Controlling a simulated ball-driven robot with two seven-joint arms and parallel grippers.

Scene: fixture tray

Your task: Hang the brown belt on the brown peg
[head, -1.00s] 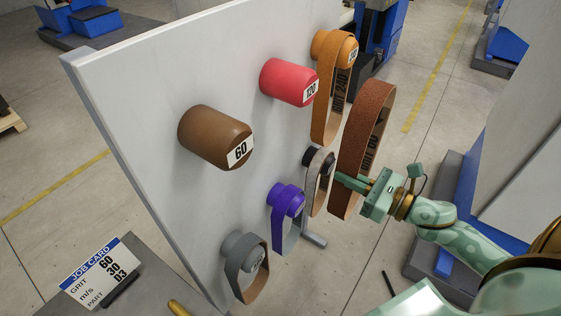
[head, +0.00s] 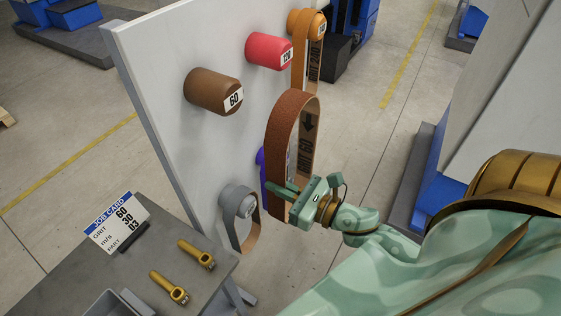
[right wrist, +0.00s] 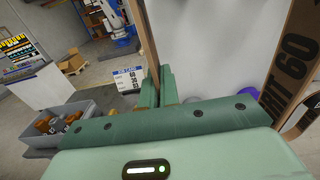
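The brown peg (head: 208,90), marked 60, sticks out from the grey-white board and carries no belt. The brown belt (head: 283,125) is an upright loop in front of the board, right of and lower than the brown peg, apart from it. My right gripper (head: 284,189) is shut on the belt's lower part. In the right wrist view its fingers (right wrist: 160,85) pinch one strand edge-on, and the belt's inner face (right wrist: 287,65) reads GRIT 60 at the right. My left gripper is not in view.
The board (head: 160,60) also bears a red peg (head: 266,50), an orange peg with an orange belt (head: 300,60), a grey peg with a grey belt (head: 232,228), and a purple peg mostly hidden by the brown belt. A job card (head: 118,222) and brass tools (head: 196,254) occupy the bench.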

